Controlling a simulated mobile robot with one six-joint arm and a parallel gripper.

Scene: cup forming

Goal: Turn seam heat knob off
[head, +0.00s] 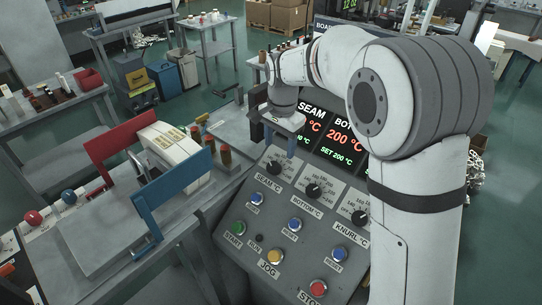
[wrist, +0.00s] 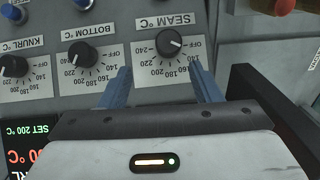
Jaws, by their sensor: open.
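The seam heat knob (head: 274,168) is a black dial at the upper left of the sloped grey panel (head: 222,215). It also shows in the wrist view (wrist: 168,43), upside down under the label SEAM °C, with a scale from OFF to 240. A small white mark shows on the right part of the knob, on the OFF side, but its exact setting is hard to read. My gripper (head: 291,150) is above the panel, just behind the knob. In the wrist view its two blue fingers (wrist: 161,67) are apart and empty, with the knob ahead of the gap and not between them.
The bottom knob (head: 314,190) and knurl knob (head: 361,216) sit to the right in a row. Blue buttons (head: 255,199) and a red stop button (head: 318,288) lie lower on the panel. The displays (head: 344,140) stand behind. A dark frame edge (wrist: 262,95) is close right of my gripper.

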